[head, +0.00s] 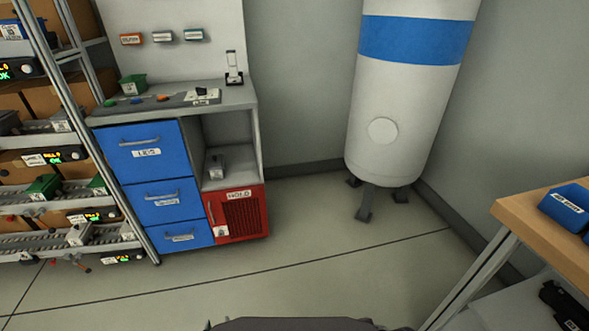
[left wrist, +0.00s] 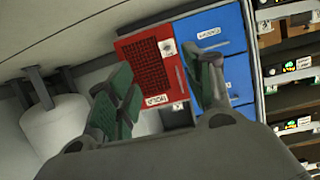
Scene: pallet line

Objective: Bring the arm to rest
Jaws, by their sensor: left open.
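My left gripper (left wrist: 157,78) shows in the left wrist view. Its two fingers with green pads stand wide apart, and nothing is between them. Behind the gap, in the distance, are the red cabinet door (left wrist: 152,75) and the blue drawers (left wrist: 220,55). The gripper touches nothing that I can see. In the head view I cannot make out the gripper clearly; only a dark part of my own body shows at the bottom edge. My right gripper is in neither view.
A workbench (head: 235,98) with small parts on top stands at the back left, beside a rack (head: 140,220) of bins. A white tank (head: 400,110) with a blue band stands on legs. A wooden table (head: 535,215) with blue boxes (head: 566,205) is at right. The middle floor is clear.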

